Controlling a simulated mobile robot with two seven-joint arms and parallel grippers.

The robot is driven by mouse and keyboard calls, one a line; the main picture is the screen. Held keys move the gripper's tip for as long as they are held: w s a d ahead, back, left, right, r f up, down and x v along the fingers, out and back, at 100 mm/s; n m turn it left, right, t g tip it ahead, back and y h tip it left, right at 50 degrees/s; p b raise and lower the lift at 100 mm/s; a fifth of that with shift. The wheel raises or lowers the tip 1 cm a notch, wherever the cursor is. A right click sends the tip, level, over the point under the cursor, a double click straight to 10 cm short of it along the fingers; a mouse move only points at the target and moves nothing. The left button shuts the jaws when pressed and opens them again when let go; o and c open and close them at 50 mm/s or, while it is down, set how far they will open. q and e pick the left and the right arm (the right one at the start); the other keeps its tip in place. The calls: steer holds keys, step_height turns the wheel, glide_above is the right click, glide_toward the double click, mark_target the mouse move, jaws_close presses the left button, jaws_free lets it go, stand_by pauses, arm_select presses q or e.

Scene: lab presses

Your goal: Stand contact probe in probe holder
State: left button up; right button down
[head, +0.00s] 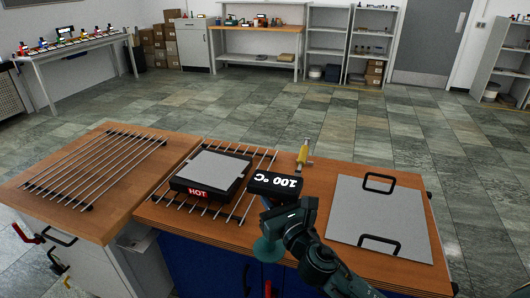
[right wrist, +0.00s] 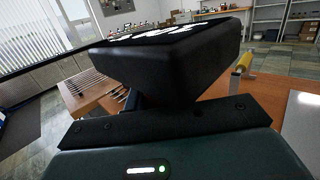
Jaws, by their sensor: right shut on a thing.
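A black box reading "100 °C" (head: 275,184), apparently the contact probe's display, is at the front of my right gripper (head: 272,202). It also fills the upper middle of the right wrist view (right wrist: 175,55), close to the camera. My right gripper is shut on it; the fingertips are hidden. A yellow-handled piece with a metal lower part (head: 303,153) stands at the table's back edge; I cannot tell whether it is the probe holder. It also shows at the right of the right wrist view (right wrist: 243,65). My left gripper is not in view.
A hot plate marked "HOT" (head: 210,171) sits on metal bars, left of the box. A grey plate with two black handles (head: 378,215) lies at the right. Another bar rack (head: 97,165) is at the far left. Bare wood (head: 325,180) shows between box and grey plate.

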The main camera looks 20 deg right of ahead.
mark_target(265, 180)
steer(key=shift+w+a+r+y+p, duration=0.25)
steer(key=shift+w+r+y+p, duration=0.15)
steer(key=shift+w+r+p, duration=0.55)
steer(key=shift+w+r, duration=0.15)
steer(key=shift+w, duration=0.2)
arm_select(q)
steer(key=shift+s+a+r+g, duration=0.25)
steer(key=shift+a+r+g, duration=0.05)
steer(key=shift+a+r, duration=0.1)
